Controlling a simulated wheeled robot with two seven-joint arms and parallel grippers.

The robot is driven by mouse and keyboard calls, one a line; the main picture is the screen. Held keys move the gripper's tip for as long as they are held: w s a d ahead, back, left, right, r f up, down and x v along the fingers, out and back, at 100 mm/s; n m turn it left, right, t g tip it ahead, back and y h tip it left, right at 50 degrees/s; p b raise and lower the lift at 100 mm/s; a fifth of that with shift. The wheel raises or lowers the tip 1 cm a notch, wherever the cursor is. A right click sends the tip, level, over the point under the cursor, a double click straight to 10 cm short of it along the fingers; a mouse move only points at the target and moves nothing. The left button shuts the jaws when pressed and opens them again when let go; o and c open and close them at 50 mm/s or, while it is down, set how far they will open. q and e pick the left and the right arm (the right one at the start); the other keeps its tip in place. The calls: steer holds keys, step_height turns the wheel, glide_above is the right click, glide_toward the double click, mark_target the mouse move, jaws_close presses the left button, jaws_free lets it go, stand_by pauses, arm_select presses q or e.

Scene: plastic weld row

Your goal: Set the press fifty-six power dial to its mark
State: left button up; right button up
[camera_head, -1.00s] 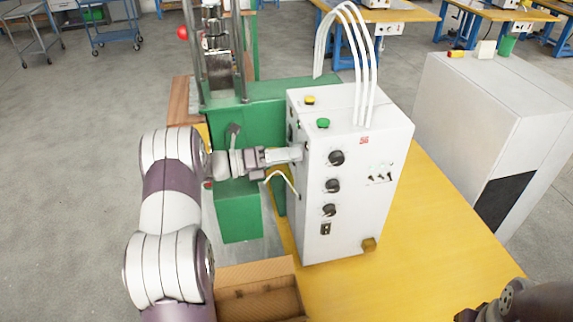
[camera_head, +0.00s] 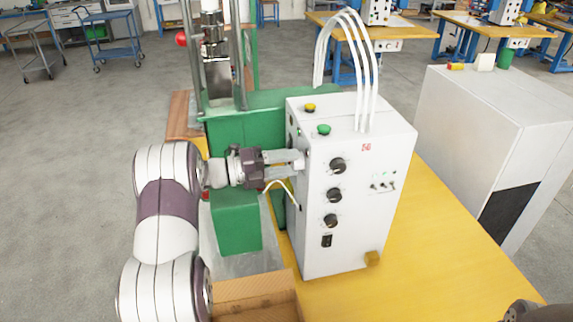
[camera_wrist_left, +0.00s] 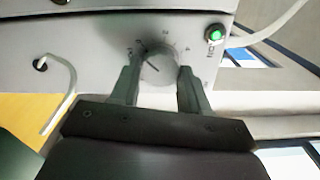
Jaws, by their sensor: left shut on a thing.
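The press control box (camera_head: 365,145) is a white cabinet with a red 56 on its front. My left gripper (camera_head: 300,162) reaches the box's left side face, where the box and fingers mostly hide the dial in the head view. In the left wrist view the gripper (camera_wrist_left: 160,74) has one finger on each side of the dial and is shut on it. My right gripper is out of view.
A green lamp (camera_wrist_left: 214,34) and a white cable (camera_wrist_left: 62,100) flank the dial. Three black knobs (camera_head: 334,195) sit on the box's front. The green press (camera_head: 236,222) stands behind my left wrist. The yellow table (camera_head: 440,240) is clear at right.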

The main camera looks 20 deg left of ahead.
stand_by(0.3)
arm_select(q)
steer(key=o, duration=1)
steer(key=shift+a, duration=0.1)
steer(key=shift+o, duration=0.2)
steer(key=shift+s+a, duration=0.1)
steer(key=b+v, duration=0.5)
steer(key=v, duration=0.7)
steer(key=shift+f, duration=0.15)
steer(key=shift+s+a, duration=0.15)
steer(key=shift+a, duration=0.05)
